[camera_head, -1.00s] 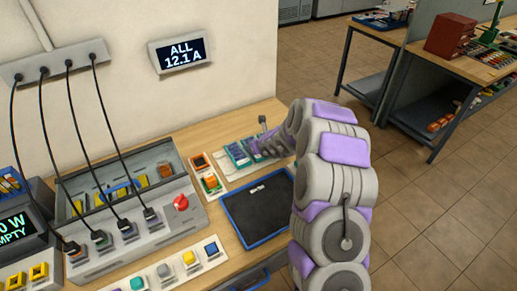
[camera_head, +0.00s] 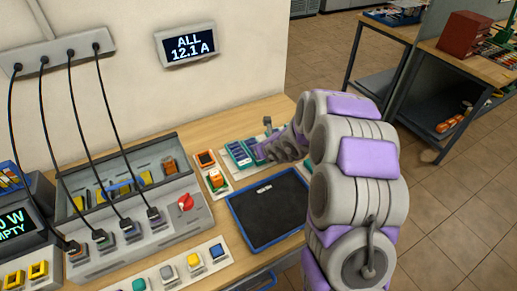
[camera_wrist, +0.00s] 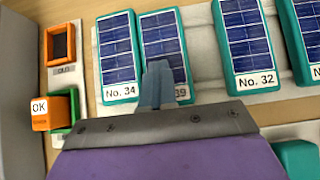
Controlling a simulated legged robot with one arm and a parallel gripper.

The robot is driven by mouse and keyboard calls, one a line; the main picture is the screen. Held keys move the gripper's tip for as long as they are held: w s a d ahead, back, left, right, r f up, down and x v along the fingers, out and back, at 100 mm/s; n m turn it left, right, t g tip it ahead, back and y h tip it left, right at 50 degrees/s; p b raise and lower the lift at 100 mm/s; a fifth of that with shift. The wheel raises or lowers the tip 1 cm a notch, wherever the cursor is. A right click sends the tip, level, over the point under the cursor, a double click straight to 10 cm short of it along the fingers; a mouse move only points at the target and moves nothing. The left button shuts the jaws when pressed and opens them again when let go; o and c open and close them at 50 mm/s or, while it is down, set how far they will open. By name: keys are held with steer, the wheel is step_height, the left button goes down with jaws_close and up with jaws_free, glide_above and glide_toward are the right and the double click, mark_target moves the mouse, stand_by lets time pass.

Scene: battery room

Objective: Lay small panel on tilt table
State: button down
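Several small solar panels with blue cells and teal edges lie on a pale rack, also seen in the head view (camera_head: 243,153). In the wrist view they include panel No. 34 (camera_wrist: 117,50), a panel whose label is partly covered and ends in 39 (camera_wrist: 166,45), and panel No. 32 (camera_wrist: 246,40). Another panel (camera_wrist: 303,35) is cut off at the right edge. My gripper (camera_wrist: 157,80) is over the near ends of No. 34 and the partly covered panel. Its grey fingers look close together; their opening and any grip are unclear. I cannot identify the tilt table.
A blue-rimmed black tray (camera_head: 232,214) lies in front of the rack. Left of the rack are an orange OK block (camera_wrist: 40,114) and small frames. A grey console (camera_head: 90,264) with plugged cables and a red knob stands farther left.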

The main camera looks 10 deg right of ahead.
steer(key=shift+s+r, duration=0.25)
steer(key=shift+s, duration=0.2)
steer(key=s+a, duration=0.1)
steer(key=s, duration=0.2)
steer(key=s+a, duration=0.1)
steer(key=s, duration=0.1)
steer(key=s+a+r, duration=0.1)
steer(key=s, duration=0.2)
steer(key=shift+s+a+r, duration=0.1)
steer(key=shift+s+a, duration=0.2)
steer(key=shift+s, duration=0.05)
steer(key=shift+s+a, duration=0.25)
steer(key=shift+s, duration=0.3)
steer(key=shift+s+a, duration=0.2)
steer(key=shift+a, duration=0.1)
steer(key=shift+d, duration=0.2)
steer(key=c, duration=1.7)
jaws_free()
steer(key=shift+c, duration=0.2)
steer(key=o, duration=1.4)
steer(key=shift+c, duration=0.2)
